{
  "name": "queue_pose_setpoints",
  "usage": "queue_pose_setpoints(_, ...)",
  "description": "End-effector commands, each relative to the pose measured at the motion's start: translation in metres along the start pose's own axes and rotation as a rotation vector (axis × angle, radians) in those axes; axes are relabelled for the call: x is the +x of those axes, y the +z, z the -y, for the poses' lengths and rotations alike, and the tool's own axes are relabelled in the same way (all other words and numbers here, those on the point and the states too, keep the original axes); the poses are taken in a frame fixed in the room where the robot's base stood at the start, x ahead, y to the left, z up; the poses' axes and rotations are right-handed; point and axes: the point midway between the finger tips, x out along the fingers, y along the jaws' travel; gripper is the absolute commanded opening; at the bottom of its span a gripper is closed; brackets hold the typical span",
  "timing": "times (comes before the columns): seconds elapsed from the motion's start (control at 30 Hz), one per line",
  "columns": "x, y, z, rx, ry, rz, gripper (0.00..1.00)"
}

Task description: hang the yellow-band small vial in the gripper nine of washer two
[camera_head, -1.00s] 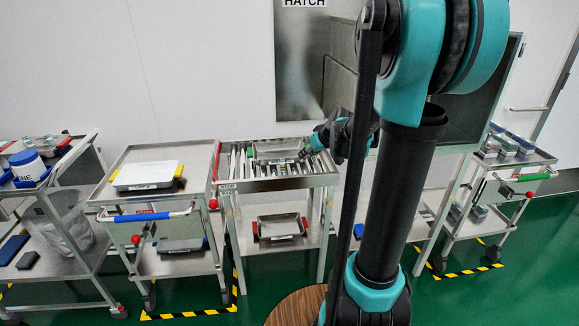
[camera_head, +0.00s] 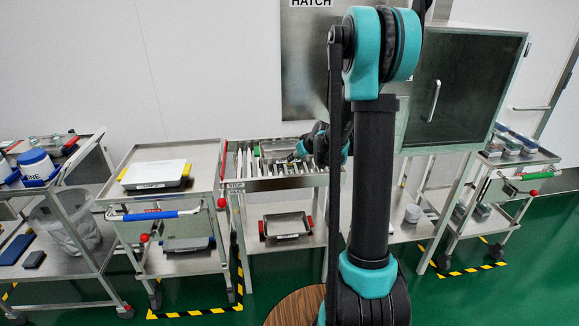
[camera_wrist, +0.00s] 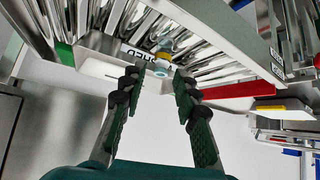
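My gripper (camera_wrist: 158,80) is open in the wrist view, with its two dark green fingers apart. It points at a roller-topped stand, over a pale tray (camera_wrist: 97,68) with a label at its edge. A small pale blue round thing (camera_wrist: 160,70) shows between the fingertips. In the head view my gripper is small and partly behind my arm, above the tray (camera_head: 279,148) on the stand. I cannot make out the washer or its gripper nine.
A cart with a white-topped box (camera_head: 155,173) stands left of the roller stand (camera_head: 270,184). A lower tray (camera_head: 286,226) sits beneath the rollers. A steel cabinet (camera_head: 460,95) with a handle stands to the right. A cart with small containers (camera_head: 515,145) is at far right.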

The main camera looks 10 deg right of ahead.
Motion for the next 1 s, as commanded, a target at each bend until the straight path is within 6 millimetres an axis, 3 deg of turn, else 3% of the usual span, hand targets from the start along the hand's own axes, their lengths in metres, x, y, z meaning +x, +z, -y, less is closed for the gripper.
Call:
queue_pose_setpoints(0.27,0.015,0.0,0.001,0.0,-0.001,0.0,0.3)
queue_pose_setpoints(0.6,0.056,-0.002,0.004,-0.001,0.0,-0.001,0.3)
queue_pose_setpoints(0.93,0.061,-0.001,0.003,0.0,0.0,0.0,0.3)
queue_pose_setpoints(1.0,0.061,-0.001,0.003,0.0,0.0,0.0,0.24)
